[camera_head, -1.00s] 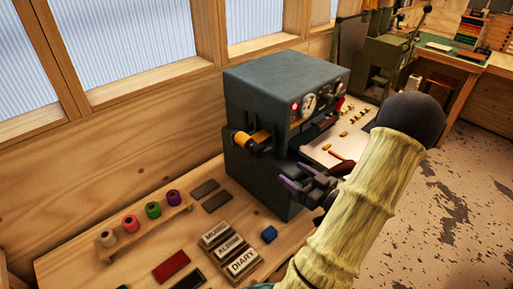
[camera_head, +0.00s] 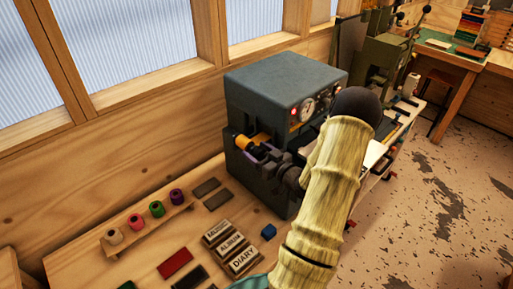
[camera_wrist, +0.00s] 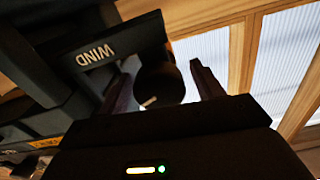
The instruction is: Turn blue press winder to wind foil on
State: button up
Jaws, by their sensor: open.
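The blue press (camera_head: 275,85) stands on the wooden bench, with a yellow-orange foil roll (camera_head: 243,143) in the opening on its left side. In the wrist view, a dark round knob with a white mark, the winder (camera_wrist: 160,88), sits under a dark plate labelled WIND (camera_wrist: 97,52). My gripper (camera_head: 254,152) is at the press's left side, just below the foil roll. In the wrist view my gripper (camera_wrist: 163,66) is open, with one finger on each side of the winder. I cannot tell whether the fingers touch it. The winder is hidden in the head view.
A small rack (camera_head: 150,228) of coloured foil rolls stands on the bench at left. A green machine (camera_head: 385,60) stands behind the press.

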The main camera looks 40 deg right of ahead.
jog(key=shift+w, duration=0.35)
jog(key=c, duration=1)
